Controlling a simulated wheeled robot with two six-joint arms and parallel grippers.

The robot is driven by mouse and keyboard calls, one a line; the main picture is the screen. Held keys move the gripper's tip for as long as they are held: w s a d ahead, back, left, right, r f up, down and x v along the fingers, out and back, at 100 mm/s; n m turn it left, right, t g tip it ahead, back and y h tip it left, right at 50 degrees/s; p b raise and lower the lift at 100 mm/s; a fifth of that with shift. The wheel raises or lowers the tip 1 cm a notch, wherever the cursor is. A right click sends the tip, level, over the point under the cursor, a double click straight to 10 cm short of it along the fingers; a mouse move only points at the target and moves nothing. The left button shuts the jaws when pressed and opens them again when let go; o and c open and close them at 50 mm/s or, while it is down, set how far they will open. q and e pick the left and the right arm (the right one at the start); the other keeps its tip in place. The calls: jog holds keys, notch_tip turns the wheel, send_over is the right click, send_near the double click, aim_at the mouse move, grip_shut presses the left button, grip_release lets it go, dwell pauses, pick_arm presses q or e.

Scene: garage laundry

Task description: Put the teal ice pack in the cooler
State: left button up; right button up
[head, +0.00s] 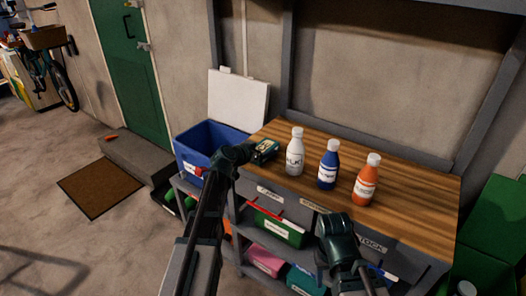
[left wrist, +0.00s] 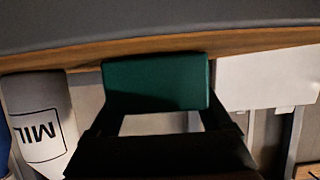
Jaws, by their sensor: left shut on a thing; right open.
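My left gripper (head: 264,150) is shut on the teal ice pack (left wrist: 155,82), a flat dark green-teal block between the fingers in the left wrist view. In the head view the gripper is over the left end of the wooden worktop, just right of the cooler, and mostly hides the pack. The cooler (head: 187,157) is a blue box with its white lid (head: 238,98) raised at the back; the lid also shows in the left wrist view (left wrist: 265,80). My right gripper (head: 338,232) is open and empty in front of the shelf unit.
A white milk bottle (head: 295,156), a blue bottle (head: 328,168) and an orange bottle (head: 366,182) stand on the worktop (head: 420,190), right of my left gripper. Shelves with bins are below. The right part of the worktop is clear.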

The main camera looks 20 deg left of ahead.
pick_arm(q)
jog(key=o, duration=1.5)
jog(key=shift+s+r+p, duration=0.15)
jog(key=shift+r+p, duration=0.1)
jog(key=shift+p, duration=0.05)
jog(key=p+v, duration=0.4)
jog(key=v, duration=0.7)
jog(key=shift+s+a+r, duration=0.1)
jog(key=shift+s+a, duration=0.1)
jog(key=shift+s, duration=0.1)
